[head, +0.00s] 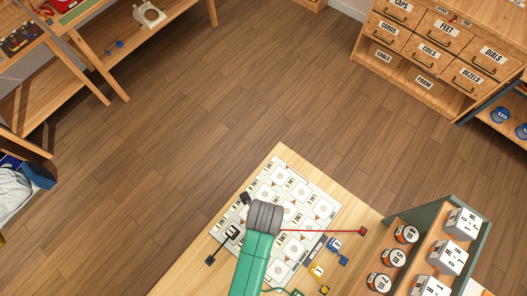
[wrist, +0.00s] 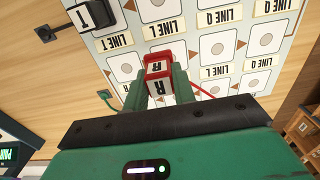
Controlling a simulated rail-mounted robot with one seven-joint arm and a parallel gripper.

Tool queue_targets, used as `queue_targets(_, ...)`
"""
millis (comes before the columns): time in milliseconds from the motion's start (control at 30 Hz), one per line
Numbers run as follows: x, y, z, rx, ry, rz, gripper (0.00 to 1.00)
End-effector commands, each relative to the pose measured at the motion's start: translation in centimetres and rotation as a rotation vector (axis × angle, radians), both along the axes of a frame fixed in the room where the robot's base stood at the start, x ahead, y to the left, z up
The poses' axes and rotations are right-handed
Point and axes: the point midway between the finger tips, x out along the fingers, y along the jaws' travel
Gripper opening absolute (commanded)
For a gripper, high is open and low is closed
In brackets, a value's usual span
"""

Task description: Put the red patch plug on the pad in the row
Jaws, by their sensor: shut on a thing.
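My gripper (wrist: 156,88) is shut on the red patch plug (wrist: 158,66), a red-edged block marked R, between its green fingers in the wrist view. The plug is over the pale patch board (wrist: 283,30), whose round-marked pads carry LINE labels. I cannot tell if the plug touches the board. In the head view the board (head: 325,208) lies on a wooden table. My arm covers its middle and hides the plug. A red cord runs right to a red anchor (head: 362,231).
A black plug (wrist: 92,15) marked T sits on the board's left side. A blue plug (head: 335,243) and a yellow plug (head: 317,270) lie by its lower right edge. A green-sided rack (head: 388,217) with labelled containers stands at right.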

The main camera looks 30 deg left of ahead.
Motion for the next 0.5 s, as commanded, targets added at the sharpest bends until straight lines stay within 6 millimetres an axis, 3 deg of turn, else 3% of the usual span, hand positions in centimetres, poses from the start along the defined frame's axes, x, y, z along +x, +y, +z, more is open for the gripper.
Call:
queue_targets(100,3.7,2.1,-0.4,0.004,-0.003,0.001,0.03)
queue_targets(300,8.5,4.6,-0.9,0.002,-0.002,0.001,0.03)
queue_targets(500,10.1,5.4,-1.1,-0.001,0.001,0.001,0.03)
